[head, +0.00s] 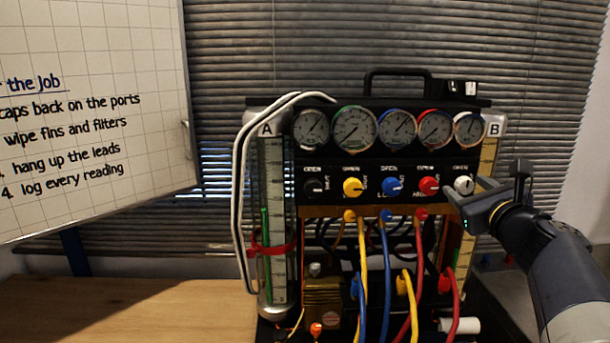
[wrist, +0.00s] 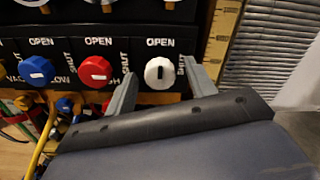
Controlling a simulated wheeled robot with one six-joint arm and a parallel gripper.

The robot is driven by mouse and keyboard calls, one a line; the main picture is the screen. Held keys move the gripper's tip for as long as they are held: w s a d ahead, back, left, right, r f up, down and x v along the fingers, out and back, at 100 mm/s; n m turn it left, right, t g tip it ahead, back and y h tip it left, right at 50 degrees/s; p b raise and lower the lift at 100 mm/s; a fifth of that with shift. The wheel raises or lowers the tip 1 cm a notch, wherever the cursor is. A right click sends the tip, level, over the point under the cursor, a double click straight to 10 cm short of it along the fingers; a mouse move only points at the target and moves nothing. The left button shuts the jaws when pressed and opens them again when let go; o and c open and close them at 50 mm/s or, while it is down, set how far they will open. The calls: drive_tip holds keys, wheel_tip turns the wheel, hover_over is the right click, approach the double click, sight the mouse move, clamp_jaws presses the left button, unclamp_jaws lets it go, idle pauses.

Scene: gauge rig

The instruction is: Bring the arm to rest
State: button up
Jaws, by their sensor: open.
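My gripper (head: 465,192) is at the right of the gauge rig (head: 390,140) in the head view. In the wrist view my gripper (wrist: 163,82) has its two fingers apart, one on each side of the white knob (wrist: 160,72). Nothing is held between them, and I cannot tell whether either finger touches the knob. The white knob also shows in the head view (head: 464,184), just beyond the fingertips. The red knob (wrist: 95,72) and the blue knob (wrist: 36,70) are to the left of the fingers.
Several gauges (head: 398,128) line the top of the rig. Blue, yellow and red hoses (head: 387,270) hang in front of it. A clear cylinder (head: 275,220) stands at its left. A whiteboard (head: 90,160) is at the left, above a wooden table (head: 120,310) with free room.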

drive_tip(key=shift+r+m+p, duration=0.2)
drive_tip(key=shift+m+p, duration=0.55)
drive_tip(key=shift+m, duration=0.05)
drive_tip(key=shift+s+f+m, duration=0.1)
drive_tip(key=shift+s+m, duration=0.1)
drive_tip(key=shift+m, duration=0.1)
drive_tip(key=shift+s+f, duration=0.1)
drive_tip(key=shift+s, duration=0.95)
